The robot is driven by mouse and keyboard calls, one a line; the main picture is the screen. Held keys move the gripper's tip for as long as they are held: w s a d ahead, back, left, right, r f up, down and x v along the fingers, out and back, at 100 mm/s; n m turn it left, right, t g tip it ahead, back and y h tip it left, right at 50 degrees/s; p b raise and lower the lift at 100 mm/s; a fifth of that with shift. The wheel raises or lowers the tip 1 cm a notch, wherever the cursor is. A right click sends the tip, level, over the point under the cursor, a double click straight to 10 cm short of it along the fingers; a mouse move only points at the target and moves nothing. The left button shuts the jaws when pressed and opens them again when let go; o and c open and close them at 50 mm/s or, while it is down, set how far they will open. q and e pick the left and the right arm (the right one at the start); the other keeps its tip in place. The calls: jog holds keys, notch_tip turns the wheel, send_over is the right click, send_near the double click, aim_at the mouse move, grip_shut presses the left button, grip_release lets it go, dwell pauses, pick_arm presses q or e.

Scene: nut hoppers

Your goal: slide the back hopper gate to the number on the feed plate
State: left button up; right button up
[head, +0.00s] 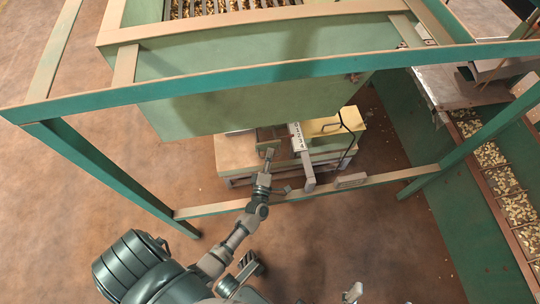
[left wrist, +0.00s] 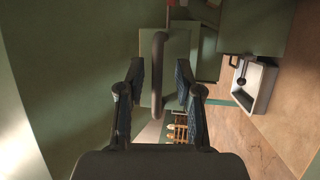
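The large green hopper (head: 270,105) stands inside a teal frame in the head view. Below it is a white number scale (head: 297,137) beside a gate assembly; digits from about 0 to 4 show. My left gripper (head: 268,154) reaches in under the hopper, left of the scale. In the left wrist view my left gripper (left wrist: 157,82) is open. A dark upright bar handle (left wrist: 158,50) stands between its fingers, with gaps on both sides. A small plate (head: 350,181) lies on the frame's low rail; I cannot read any number on it.
The teal frame's upper beam (head: 200,88) crosses above my left arm, and its low rail (head: 215,209) passes below it. A green conveyor with nuts in trays (head: 490,155) runs along the right. The brown floor (head: 390,250) is open in front.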

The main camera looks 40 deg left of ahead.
pick_arm(q)
jog(key=v, duration=1.2)
jog(key=shift+w+f, duration=0.1)
